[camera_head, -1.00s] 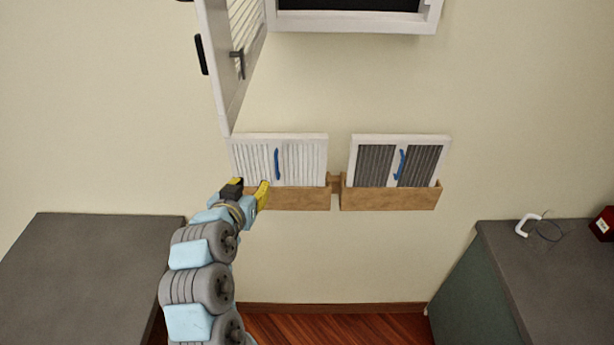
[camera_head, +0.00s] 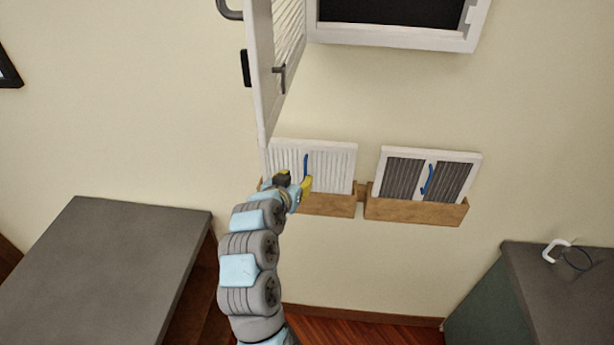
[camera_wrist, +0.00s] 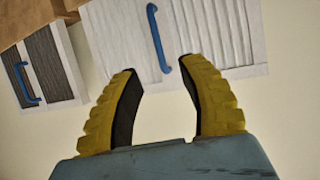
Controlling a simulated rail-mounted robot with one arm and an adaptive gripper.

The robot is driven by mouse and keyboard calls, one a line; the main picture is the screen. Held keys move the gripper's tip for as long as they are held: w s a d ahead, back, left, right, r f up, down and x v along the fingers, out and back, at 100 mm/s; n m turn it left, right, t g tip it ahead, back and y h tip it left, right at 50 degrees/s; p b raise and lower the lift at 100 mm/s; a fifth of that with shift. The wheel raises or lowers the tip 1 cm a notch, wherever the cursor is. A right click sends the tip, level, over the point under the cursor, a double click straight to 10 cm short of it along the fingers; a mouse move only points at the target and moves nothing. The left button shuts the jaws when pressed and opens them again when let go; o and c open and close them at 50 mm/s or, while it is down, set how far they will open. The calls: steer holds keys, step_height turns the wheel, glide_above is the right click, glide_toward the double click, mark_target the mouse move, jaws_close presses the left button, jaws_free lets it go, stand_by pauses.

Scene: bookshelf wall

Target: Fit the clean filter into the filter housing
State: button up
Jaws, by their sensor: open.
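The clean filter (camera_head: 333,167) is a white pleated panel with a blue handle, standing in the left wooden wall holder (camera_head: 335,205). It also shows in the wrist view (camera_wrist: 222,35), with its blue handle (camera_wrist: 158,38) just beyond the fingertips. My gripper (camera_head: 294,181) is open and empty in front of this filter; in the wrist view its yellow fingers (camera_wrist: 160,65) are spread, with the handle between their tips in the picture but not visibly touched. The filter housing (camera_head: 395,38) is a white frame with a dark opening higher on the wall, its top cut off.
A dark grey filter (camera_head: 405,178) with a blue handle stands in the right wooden holder (camera_head: 415,210). The housing's louvred door (camera_head: 262,80) hangs open at left, above my gripper. Grey counters stand at left (camera_head: 120,260) and right (camera_head: 570,300), with open floor between.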

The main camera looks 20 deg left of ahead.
mark_target(305, 174)
steer(key=shift+x, duration=0.9)
steer(key=shift+w+f+p, duration=0.35)
steer(key=shift+w, duration=0.25)
steer(key=shift+w, duration=0.1)
steer(key=shift+w+f+p, duration=0.55)
steer(key=shift+w, duration=0.1)
steer(key=shift+x, duration=0.75)
steer(key=shift+w+f+p, duration=0.25)
steer(key=shift+w+p, duration=0.2)
steer(key=shift+w, duration=0.1)
steer(key=shift+w+f, duration=0.25)
jaws_close()
